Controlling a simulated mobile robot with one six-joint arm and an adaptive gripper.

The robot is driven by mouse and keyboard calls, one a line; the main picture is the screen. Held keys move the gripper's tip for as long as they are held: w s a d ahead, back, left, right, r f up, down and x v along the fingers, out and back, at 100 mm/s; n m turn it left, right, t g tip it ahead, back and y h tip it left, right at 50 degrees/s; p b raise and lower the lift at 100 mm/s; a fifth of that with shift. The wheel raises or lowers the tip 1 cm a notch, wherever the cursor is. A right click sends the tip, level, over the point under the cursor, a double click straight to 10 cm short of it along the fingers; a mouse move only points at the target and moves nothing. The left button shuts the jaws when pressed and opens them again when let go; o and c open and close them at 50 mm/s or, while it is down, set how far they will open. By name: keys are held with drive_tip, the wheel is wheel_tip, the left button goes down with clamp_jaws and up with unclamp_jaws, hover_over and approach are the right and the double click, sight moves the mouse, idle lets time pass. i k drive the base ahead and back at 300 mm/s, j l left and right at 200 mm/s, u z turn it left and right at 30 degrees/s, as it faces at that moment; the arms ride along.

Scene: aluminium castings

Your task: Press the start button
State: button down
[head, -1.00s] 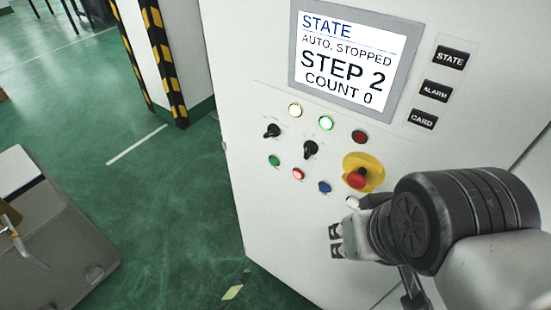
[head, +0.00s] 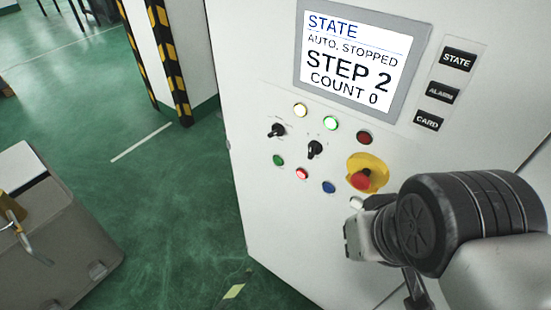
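The white control cabinet carries a panel of buttons. A dark green button (head: 277,160) sits at the left of the lower row, beside a red lit button (head: 301,173), a blue button (head: 328,187) and a white button (head: 356,203). Their labels are too small to read, so the frames do not name the start button. My gripper (head: 349,240) is in front of the panel, below and right of the blue button and clear of the green one. Its fingers look shut together with nothing between them. My wrist hides the panel's lower right.
A red emergency stop (head: 362,180) on a yellow plate is just above my gripper. Two black selector knobs (head: 315,149) stand above the lower row. The screen (head: 352,60) reads "AUTO, STOPPED, STEP 2, COUNT 0".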

sight(277, 160)
drive_tip(key=k+j, duration=0.1)
drive_tip(key=j, duration=0.35)
drive_tip(key=j+z, duration=0.1)
drive_tip(key=j, duration=0.4)
drive_tip(key=k+j, duration=0.15)
drive_tip(key=j, duration=0.3)
drive_tip(key=k+j+z, duration=0.1)
drive_tip(key=j, duration=0.35)
